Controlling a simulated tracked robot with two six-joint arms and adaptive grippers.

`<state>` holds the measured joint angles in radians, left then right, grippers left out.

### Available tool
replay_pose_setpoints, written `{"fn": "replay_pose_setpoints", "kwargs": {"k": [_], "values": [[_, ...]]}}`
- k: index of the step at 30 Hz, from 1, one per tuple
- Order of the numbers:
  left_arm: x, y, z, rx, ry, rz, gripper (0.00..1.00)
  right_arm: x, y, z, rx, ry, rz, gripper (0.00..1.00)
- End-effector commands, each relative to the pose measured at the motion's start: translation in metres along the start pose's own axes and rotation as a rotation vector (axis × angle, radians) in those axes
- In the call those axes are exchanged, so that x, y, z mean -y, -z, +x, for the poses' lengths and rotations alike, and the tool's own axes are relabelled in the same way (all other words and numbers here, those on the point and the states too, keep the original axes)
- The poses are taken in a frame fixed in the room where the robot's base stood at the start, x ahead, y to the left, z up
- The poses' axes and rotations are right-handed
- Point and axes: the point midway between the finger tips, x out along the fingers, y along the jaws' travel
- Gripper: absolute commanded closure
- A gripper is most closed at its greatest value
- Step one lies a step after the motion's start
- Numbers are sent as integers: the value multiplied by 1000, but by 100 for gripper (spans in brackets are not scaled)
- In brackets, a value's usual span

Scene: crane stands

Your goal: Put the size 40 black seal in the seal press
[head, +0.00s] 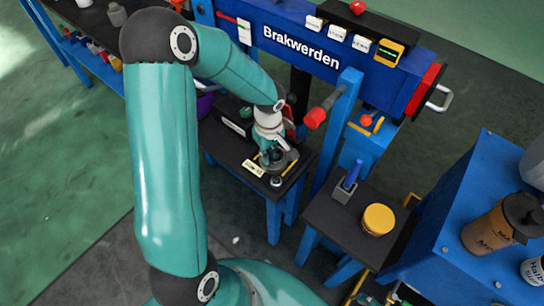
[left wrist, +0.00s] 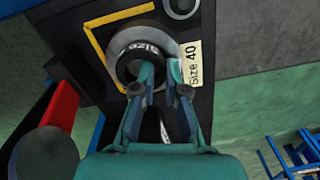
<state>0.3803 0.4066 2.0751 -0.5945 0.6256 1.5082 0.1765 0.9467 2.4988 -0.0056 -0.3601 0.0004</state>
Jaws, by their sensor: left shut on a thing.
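The black seal (left wrist: 125,66), a ring with white "Size" lettering, is at a round grey disc (left wrist: 118,42) on a dark table top. A "Size 40" label (left wrist: 194,63) lies beside it. My left gripper (left wrist: 161,73) is shut on the ring's wall, one finger inside the ring and one outside. In the head view my left gripper (head: 268,152) reaches down over the small black-topped table and partly hides the seal. I cannot tell whether the seal rests on the disc or is just above it. I cannot identify the seal press for certain. My right gripper is not in view.
A blue "Brakwerden" beam (head: 300,45) with a red-tipped rod (head: 316,117) stands behind and right of the table. A second black-topped table (head: 345,220) holds a yellow round lid (head: 378,219). Another small ring (left wrist: 181,6) lies near the label. A yellow corner strip (left wrist: 97,60) borders the disc.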

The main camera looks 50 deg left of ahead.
Motion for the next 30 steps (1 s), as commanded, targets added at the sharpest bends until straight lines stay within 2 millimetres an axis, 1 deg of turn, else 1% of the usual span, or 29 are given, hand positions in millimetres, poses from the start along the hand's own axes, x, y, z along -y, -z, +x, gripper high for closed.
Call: {"fn": "replay_pose_setpoints", "kwargs": {"k": [4, 21, 25, 26, 27, 30], "values": [[0, 0, 0, 0, 0, 0, 100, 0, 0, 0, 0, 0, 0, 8], [0, -1, 15, 3, 3, 2, 100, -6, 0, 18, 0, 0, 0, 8], [1, -2, 15, 5, 5, 3, 100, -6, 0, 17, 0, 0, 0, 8], [1, -2, 15, 5, 6, 3, 83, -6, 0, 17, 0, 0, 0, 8], [1, -2, 16, 5, 6, 3, 77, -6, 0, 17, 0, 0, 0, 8], [1, -2, 16, 5, 6, 3, 63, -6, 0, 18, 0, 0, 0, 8]]}}
